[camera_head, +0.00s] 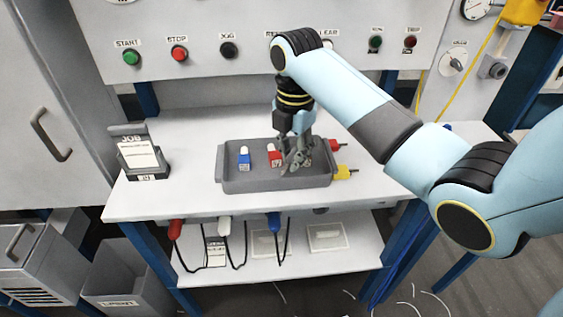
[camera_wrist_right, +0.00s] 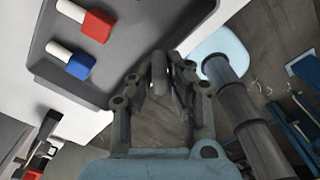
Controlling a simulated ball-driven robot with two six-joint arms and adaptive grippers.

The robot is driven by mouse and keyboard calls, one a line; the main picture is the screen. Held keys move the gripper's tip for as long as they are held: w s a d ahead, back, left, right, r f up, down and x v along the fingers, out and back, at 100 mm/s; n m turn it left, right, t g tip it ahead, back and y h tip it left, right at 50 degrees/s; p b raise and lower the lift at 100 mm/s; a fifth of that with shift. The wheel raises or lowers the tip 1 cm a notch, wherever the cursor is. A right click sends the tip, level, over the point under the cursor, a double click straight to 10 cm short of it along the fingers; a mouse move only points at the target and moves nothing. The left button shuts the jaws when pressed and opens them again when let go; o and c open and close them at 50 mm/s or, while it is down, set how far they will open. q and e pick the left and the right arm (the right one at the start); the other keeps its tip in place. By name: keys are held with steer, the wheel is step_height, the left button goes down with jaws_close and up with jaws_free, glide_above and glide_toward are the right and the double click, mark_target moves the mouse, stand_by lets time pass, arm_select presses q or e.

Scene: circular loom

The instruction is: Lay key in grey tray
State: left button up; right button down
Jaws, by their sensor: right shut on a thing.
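The grey tray (camera_head: 250,184) stands on the white bench in the head view. Its grey floor also shows at the upper left of the wrist view (camera_wrist_right: 130,25). Most of the key is hidden by the fingers. My left gripper is not in view.
A blue-and-white piece (camera_head: 244,157) and a red-and-white piece (camera_head: 273,156) are in the tray. A red piece (camera_head: 335,145) and a yellow piece (camera_head: 342,172) are at its right side. A job card holder (camera_head: 140,155) stands at left. Panel buttons (camera_head: 179,54) are behind.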

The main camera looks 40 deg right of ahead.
steer(key=w, duration=0.1)
steer(key=w+f, duration=0.2)
steer(key=shift+w+d+f, duration=0.15)
steer(key=shift+w+d, duration=0.15)
steer(key=shift+w, duration=0.1)
steer(key=shift+w+f, duration=0.1)
steer(key=shift+f, duration=0.1)
step_height(320, 180, down, 3)
steer(key=shift+f, duration=0.2)
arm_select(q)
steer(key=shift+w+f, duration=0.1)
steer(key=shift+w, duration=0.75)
arm_select(e)
steer(key=shift+f, duration=0.2)
steer(key=c, duration=1.6)
jaws_free()
steer(key=shift+f, duration=0.1)
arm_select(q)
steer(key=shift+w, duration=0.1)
